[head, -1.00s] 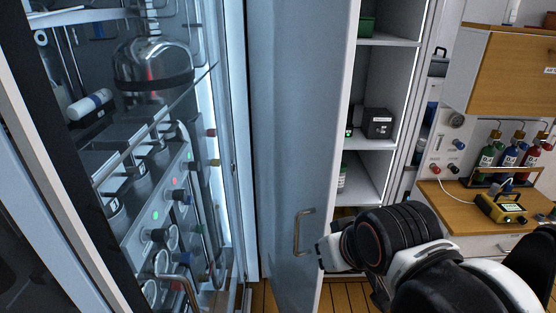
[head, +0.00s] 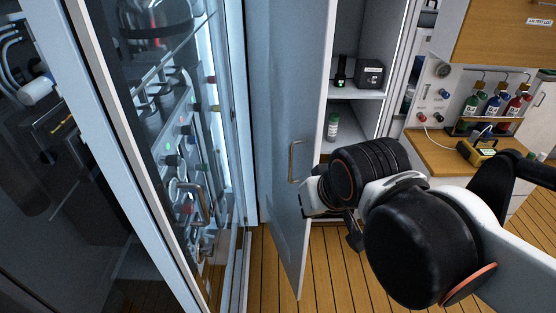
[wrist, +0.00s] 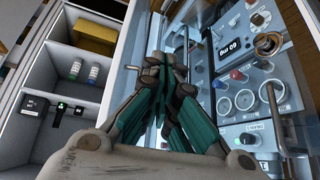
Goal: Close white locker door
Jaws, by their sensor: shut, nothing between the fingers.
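The white locker door (head: 283,120) stands open in the head view, between the lit equipment cabinet and the locker's shelves. Its bar handle (head: 294,162) is near the free edge. The locker interior (head: 352,112) is exposed to the right of the door. My gripper (head: 312,198) is beside the door's free edge, just below and right of the handle; whether it touches the door is unclear. In the wrist view, my gripper's teal-padded fingers (wrist: 172,66) are together and empty. Shelves (wrist: 38,75) show to their left, and a pale door-like strip (wrist: 125,60) lies close beside them.
The equipment cabinet (head: 190,130), with knobs and a glass front, stands close to the door's left. A wooden counter (head: 440,155) holds a yellow meter (head: 477,152) and small gas bottles (head: 494,104) at right. Wood floor (head: 325,275) is clear below my arm.

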